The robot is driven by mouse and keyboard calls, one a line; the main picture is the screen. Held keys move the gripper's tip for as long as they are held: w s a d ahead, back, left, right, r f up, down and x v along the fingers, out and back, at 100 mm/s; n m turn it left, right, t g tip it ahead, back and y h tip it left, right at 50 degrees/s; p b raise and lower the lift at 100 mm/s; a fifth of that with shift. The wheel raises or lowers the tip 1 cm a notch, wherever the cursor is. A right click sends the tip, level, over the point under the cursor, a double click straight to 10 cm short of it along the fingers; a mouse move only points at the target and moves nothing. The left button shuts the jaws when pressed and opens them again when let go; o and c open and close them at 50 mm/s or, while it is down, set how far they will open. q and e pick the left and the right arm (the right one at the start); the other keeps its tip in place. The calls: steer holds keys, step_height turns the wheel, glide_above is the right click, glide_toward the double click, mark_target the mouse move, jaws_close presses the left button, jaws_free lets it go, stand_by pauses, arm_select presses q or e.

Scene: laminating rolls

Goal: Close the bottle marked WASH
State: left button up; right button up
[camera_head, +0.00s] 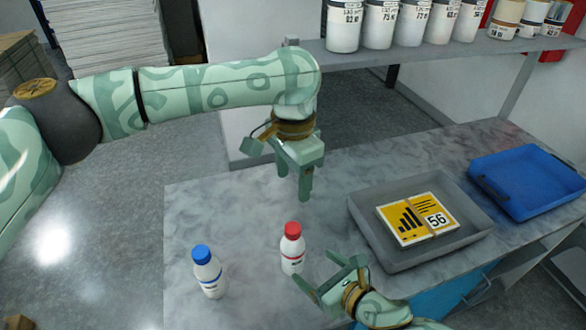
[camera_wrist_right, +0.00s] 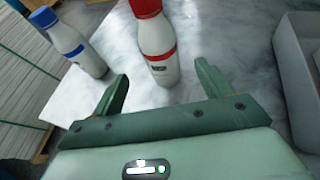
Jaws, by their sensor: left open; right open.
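A white bottle with a red cap (camera_head: 292,250) stands upright on the marbled table. A white bottle with a blue cap (camera_head: 208,272) stands to its left. Both caps sit on top; I cannot tell how tight they are, and the label words are too small to read. My left gripper (camera_head: 294,182) is open and empty, pointing down above and behind the red-capped bottle. My right gripper (camera_head: 318,274) is open, low beside that bottle. In the right wrist view, the red-capped bottle (camera_wrist_right: 157,45) stands just beyond the gap between the fingers; the blue-capped bottle (camera_wrist_right: 75,45) is farther left.
A grey tray (camera_head: 375,240) to the right holds a yellow-and-white pack (camera_head: 415,218) marked 56. A blue tray (camera_head: 510,195) lies at the far right. A shelf (camera_head: 430,58) with several white tubs runs along the back. The table's left part (camera_head: 215,210) is clear.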

steer(key=v, duration=0.5)
steer(key=shift+f, duration=0.1)
stand_by(0.3)
